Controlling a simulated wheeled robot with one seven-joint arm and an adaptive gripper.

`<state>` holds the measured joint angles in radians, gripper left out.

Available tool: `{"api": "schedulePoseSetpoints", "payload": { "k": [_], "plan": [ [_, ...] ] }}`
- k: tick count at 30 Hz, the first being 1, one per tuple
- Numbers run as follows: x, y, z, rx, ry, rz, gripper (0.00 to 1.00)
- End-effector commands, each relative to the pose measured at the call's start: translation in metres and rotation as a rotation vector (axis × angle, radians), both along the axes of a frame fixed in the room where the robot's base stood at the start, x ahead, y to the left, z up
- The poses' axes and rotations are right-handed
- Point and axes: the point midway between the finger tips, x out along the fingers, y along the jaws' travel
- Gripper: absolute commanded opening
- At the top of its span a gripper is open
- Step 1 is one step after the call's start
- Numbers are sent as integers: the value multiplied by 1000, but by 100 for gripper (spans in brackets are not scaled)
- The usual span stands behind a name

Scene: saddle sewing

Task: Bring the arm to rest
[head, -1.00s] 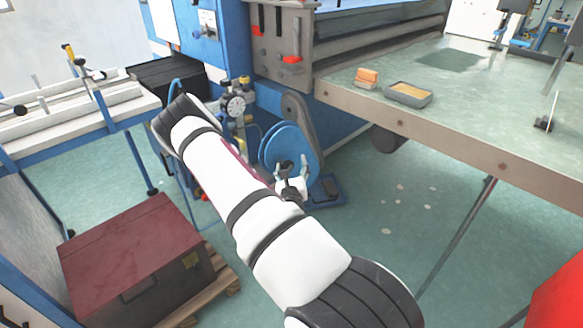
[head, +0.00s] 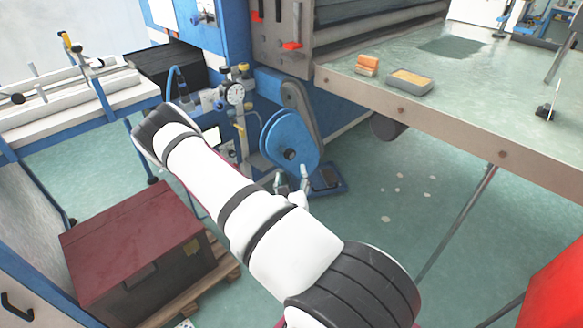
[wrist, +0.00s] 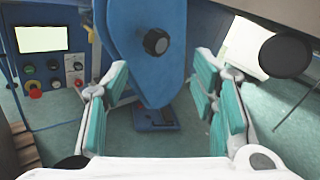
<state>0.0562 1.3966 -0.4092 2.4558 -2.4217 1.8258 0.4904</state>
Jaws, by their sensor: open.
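My gripper (wrist: 158,110) shows in the wrist view with its two teal-padded fingers spread wide apart and nothing between them. In the head view, my gripper (head: 292,182) is mostly hidden behind my white arm, with only the fingertips showing below the blue pulley guard. The blue guard (wrist: 146,45) with its black knob is ahead of the open fingers in the wrist view. It also shows in the head view (head: 291,143), with a blue foot pedal (head: 327,180) on the floor beside it.
A dark red chest (head: 130,245) stands on a pallet at lower left. A control panel (wrist: 45,70) is left in the wrist view. Floor under the table is mostly clear.

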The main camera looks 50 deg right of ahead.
Motion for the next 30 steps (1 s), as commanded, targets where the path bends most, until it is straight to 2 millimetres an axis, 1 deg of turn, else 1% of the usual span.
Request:
{"api": "schedulePoseSetpoints", "payload": {
  "k": [1, 6, 24, 26, 28, 29, 30],
  "plan": [
    [-3, 4, 0, -1, 2, 2, 52],
    [-8, 10, 0, 0, 1, 1, 52],
    [-8, 10, 2, -2, -3, -2, 52],
    [-7, 9, 8, -8, -15, -13, 52],
    [-6, 6, 21, -22, -41, -40, 52],
    [-6, 4, 29, -32, -58, -59, 52],
    [-6, 2, 42, -44, -82, -89, 52]
  ]
}}
